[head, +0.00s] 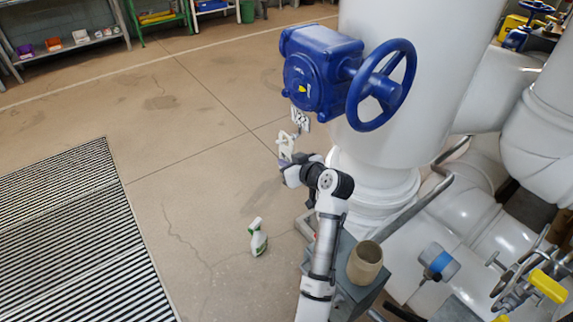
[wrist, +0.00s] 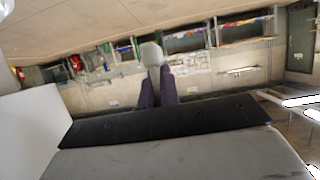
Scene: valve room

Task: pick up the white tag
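In the head view, a small white piece (head: 300,118), which looks like the white tag, shows just below the blue valve gearbox. In the wrist view, my gripper's two dark purple fingers (wrist: 156,88) stand close together. A pale rounded thing (wrist: 152,54) is at their tips and may be the tag. I cannot tell whether the fingers grip it or only flank it, as its lower part is hidden.
The blue gearbox (head: 322,68) and handwheel (head: 381,85) are just above my gripper, beside a thick white pipe (head: 420,40). A beige cup (head: 365,262) is beside my arm. Floor on the left is open around a grating (head: 75,235).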

